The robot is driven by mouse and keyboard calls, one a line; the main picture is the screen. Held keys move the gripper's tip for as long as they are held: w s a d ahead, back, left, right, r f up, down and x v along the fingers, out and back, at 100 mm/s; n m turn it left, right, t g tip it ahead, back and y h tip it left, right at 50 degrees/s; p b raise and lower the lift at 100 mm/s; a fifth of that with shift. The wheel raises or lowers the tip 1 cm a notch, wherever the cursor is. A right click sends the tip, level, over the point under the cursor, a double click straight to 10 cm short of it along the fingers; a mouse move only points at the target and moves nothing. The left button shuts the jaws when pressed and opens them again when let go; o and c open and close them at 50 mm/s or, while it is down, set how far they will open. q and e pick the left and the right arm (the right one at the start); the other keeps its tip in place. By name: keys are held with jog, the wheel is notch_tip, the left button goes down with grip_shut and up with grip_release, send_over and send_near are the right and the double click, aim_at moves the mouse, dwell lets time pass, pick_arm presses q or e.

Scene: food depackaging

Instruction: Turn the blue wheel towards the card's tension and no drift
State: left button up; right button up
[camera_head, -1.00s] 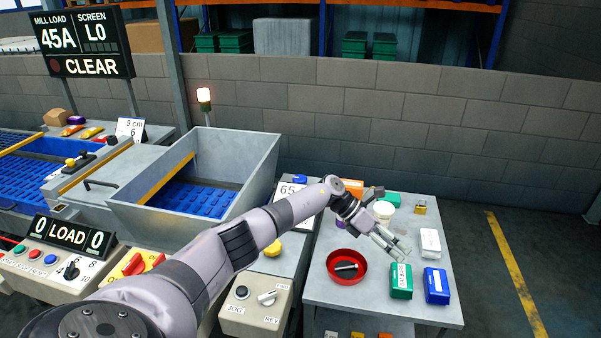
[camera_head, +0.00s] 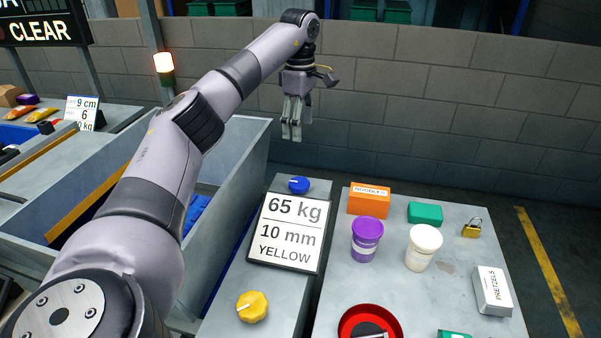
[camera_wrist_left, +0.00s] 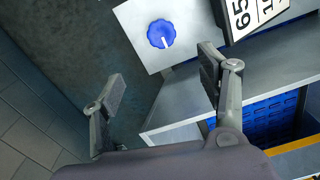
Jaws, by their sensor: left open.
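The blue wheel (camera_head: 299,185) is a scalloped knob with a white pointer line, on the far end of a grey metal top. In the left wrist view the blue wheel (camera_wrist_left: 161,34) lies beyond the fingertips, not touched. The card (camera_head: 288,232) stands in front of it and reads 65 kg, 10 mm, YELLOW; part of the card (camera_wrist_left: 243,12) shows at the wrist view's top right. My left gripper (camera_head: 292,134) is raised above and behind the wheel, fingers pointing down. In the wrist view my left gripper (camera_wrist_left: 165,90) is open and empty. My right gripper is not seen.
A yellow wheel (camera_head: 252,307) sits nearer on the same top. The side table holds an orange noodles box (camera_head: 369,200), a purple tub (camera_head: 367,238), a white tub (camera_head: 423,247), a red bowl (camera_head: 345,322) and a padlock (camera_head: 472,228). A hopper wall (camera_head: 235,210) rises at left.

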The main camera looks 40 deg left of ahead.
aim_at(299, 182)
pick_arm(q)
notch_tip(299, 182, down, 16)
jog(key=shift+s+r+p, duration=0.1)
jog(key=shift+s+p, duration=0.05)
jog(key=shift+p, duration=0.3)
jog(key=shift+f, duration=0.7)
jog(key=shift+c, duration=0.5)
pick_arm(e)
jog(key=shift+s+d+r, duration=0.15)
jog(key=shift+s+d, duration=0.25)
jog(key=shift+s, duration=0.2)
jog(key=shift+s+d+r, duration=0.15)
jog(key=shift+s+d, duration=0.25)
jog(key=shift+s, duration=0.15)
pick_arm(q)
jog(key=c, duration=1.1)
